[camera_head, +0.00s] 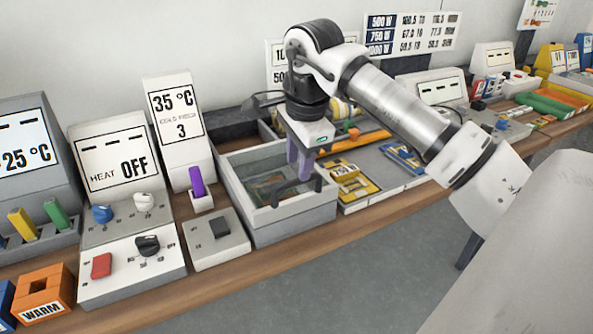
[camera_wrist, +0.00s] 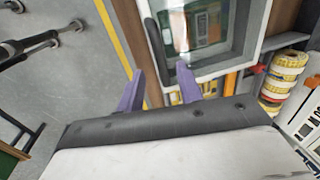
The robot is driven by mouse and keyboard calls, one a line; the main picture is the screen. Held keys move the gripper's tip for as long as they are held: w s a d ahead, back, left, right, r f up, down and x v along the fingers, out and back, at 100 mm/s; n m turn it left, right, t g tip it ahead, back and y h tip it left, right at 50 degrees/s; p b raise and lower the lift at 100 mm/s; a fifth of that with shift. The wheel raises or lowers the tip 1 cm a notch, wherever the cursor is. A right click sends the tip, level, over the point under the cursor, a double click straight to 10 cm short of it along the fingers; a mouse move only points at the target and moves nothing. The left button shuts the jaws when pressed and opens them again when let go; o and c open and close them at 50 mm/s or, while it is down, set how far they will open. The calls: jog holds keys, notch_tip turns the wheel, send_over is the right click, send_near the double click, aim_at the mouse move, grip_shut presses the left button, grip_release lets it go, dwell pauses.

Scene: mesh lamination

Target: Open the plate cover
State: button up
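The plate cover (camera_head: 268,189) is a see-through panel on a pale grey box, with a green and brown board visible beneath it. It also shows in the wrist view (camera_wrist: 198,25). A black bar handle (camera_head: 296,192) runs along its front right edge; in the wrist view the handle (camera_wrist: 157,42) lies close to my fingertips. My gripper (camera_head: 300,168) has purple fingers pointing down over the right side of the box. In the wrist view its fingers (camera_wrist: 160,74) are spread, with nothing clamped between them. Whether a finger touches the handle cannot be told.
Left of the box stand a small switch block (camera_head: 220,240), a 35 °C display (camera_head: 180,120) and a heat panel (camera_head: 117,165). Yellow parts (camera_head: 352,185) lie to its right. Tape rolls (camera_wrist: 285,75) stand beside the box. The floor in front of the bench is clear.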

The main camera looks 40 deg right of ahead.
aim_at(296, 180)
jog(key=shift+w+f, duration=0.2)
jog(key=shift+f, duration=0.8)
jog(key=shift+w+f, duration=0.2)
jog(key=shift+f, duration=0.8)
jog(key=shift+c, duration=0.5)
grip_shut()
